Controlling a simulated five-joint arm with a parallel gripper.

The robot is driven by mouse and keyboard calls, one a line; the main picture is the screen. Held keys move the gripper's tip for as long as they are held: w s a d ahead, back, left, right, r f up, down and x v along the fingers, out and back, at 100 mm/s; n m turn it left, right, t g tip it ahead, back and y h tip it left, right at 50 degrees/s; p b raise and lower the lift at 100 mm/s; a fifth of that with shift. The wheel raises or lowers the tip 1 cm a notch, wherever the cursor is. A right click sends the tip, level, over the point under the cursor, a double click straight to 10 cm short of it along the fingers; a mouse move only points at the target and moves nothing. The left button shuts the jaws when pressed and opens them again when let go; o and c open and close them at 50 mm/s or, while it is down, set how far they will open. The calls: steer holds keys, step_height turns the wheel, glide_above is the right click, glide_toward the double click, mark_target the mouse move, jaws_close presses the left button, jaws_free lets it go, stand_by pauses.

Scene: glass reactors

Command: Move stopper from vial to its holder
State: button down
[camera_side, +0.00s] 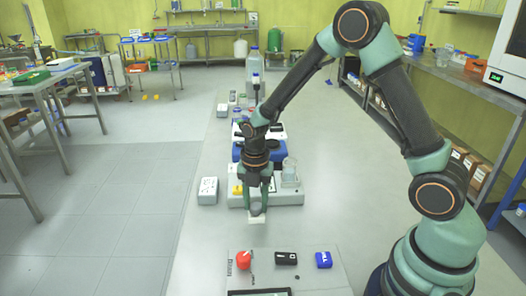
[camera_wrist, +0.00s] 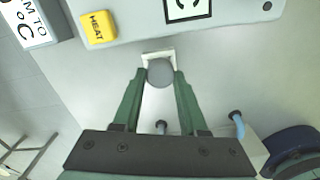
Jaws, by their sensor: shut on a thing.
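My gripper (camera_side: 257,208) reaches down just in front of the white and blue hotplate unit. Its green fingers show in the wrist view (camera_wrist: 160,77), closed on a grey round stopper (camera_wrist: 160,73). A small white square holder (camera_wrist: 151,55) shows at the fingertips, partly behind the stopper. In the side view a small white piece (camera_side: 257,218) shows at the fingertips. I cannot tell whether the stopper touches the holder or sits in it. I cannot make out the vial for certain in either view.
The hotplate unit (camera_side: 285,198) carries a glass beaker (camera_side: 290,174) and a yellow HEAT button (camera_wrist: 98,27). A white box (camera_side: 208,190) stands to its left. A front panel (camera_side: 265,280) has red (camera_side: 243,260), black (camera_side: 286,258) and blue (camera_side: 323,260) parts. The bench between is clear.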

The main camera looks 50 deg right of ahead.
steer(key=shift+f, duration=0.25)
steer(key=shift+c, duration=1.8)
jaws_free()
steer(key=shift+o, duration=0.3)
steer(key=shift+o, duration=1.3)
steer(key=shift+r, duration=3.55)
